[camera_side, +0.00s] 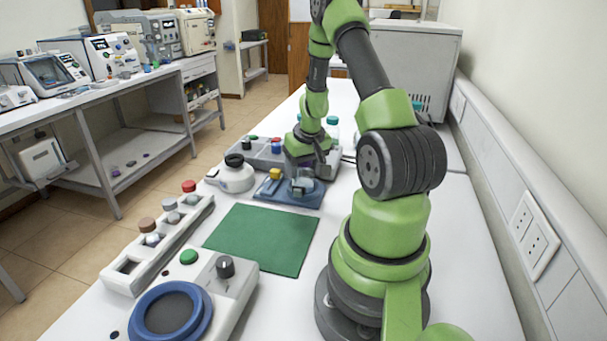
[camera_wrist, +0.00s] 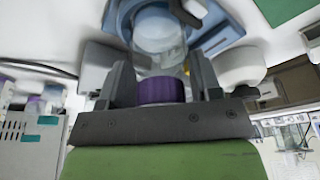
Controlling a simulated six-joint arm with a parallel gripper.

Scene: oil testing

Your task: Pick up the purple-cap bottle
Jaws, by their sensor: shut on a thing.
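The purple-cap bottle is between my fingers in the wrist view, with its purple cap (camera_wrist: 162,91) close to my gripper body and its clear glass part (camera_wrist: 158,60) pointing away. My gripper (camera_wrist: 163,78) is shut on it, one finger on each side. In the side view my gripper (camera_side: 308,166) points down over a blue device (camera_side: 283,196) behind the green mat. The cap is mostly hidden there by the gripper. The blue device also shows behind the bottle in the wrist view (camera_wrist: 217,38). I cannot tell whether the bottle touches the device.
A green mat (camera_side: 262,238) lies clear on the white table. A rack (camera_side: 165,246) with capped vials and a grey device with a blue ring (camera_side: 166,312) stand at the left front. A white vessel with a black lid (camera_side: 234,176) stands left of my gripper. Teal-capped bottles (camera_side: 332,125) stand behind.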

